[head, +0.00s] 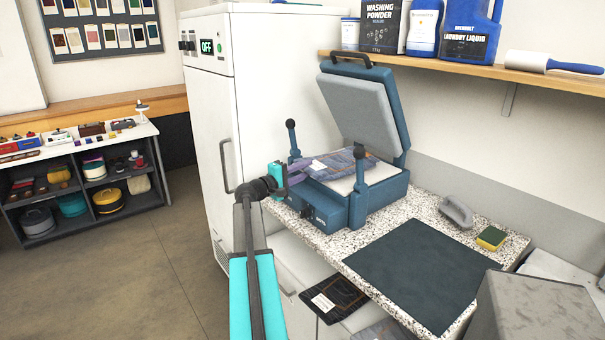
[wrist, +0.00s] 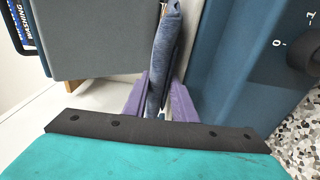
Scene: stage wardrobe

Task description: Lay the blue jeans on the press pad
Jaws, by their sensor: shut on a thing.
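The folded blue jeans (head: 342,160) are over the press pad (head: 375,176) of the blue clothes press (head: 340,212). I cannot tell whether their far part touches the pad. My gripper (head: 297,172) is at the front left of the press, its purple fingers shut on the near edge of the jeans. In the wrist view, the fingers of my gripper (wrist: 160,90) pinch the jeans (wrist: 163,50), which appear edge-on. The grey upper plate (head: 360,110) of the press is raised, leaving the pad uncovered from above. The jeans hide part of the pad.
A dark mat (head: 420,270), a grey handled tool (head: 456,211) and a sponge (head: 491,238) lie right of the press on the speckled counter (head: 405,212). A tall white cabinet (head: 265,80) stands behind left. A dark folded garment (head: 340,292) lies below the counter.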

